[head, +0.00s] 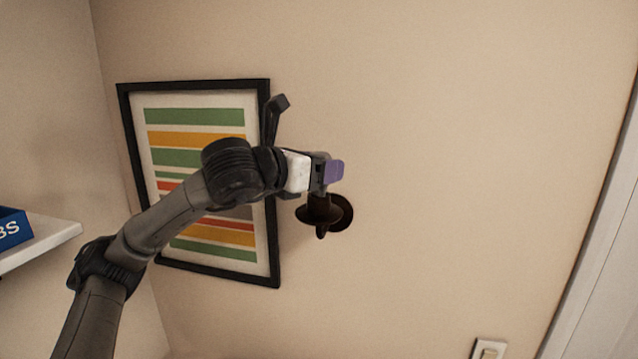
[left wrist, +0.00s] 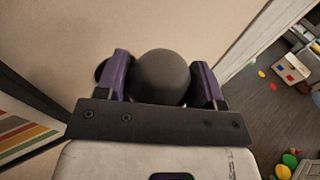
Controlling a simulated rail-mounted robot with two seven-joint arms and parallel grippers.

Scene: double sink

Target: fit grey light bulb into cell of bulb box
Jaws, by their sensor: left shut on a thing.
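My left gripper (head: 334,171), with purple fingers, is raised in front of the wall, just above a dark brown wall fixture. In the left wrist view its fingers stand on both sides of the rounded dark grey light bulb (left wrist: 162,76), and the gripper is shut on it. The bulb's base is hidden, and I cannot make the bulb out in the head view. The bulb box (head: 12,228), blue with white letters "BS" showing, is cut off at the left edge, so its cells are out of sight. My right gripper is not in view.
The dark brown fixture (head: 338,216) has a round plate on the wall. A black-framed striped picture (head: 190,107) hangs behind my left arm. A white shelf (head: 45,241) holds the box at left. A switch (head: 489,350) is low right. The wall to the right is bare.

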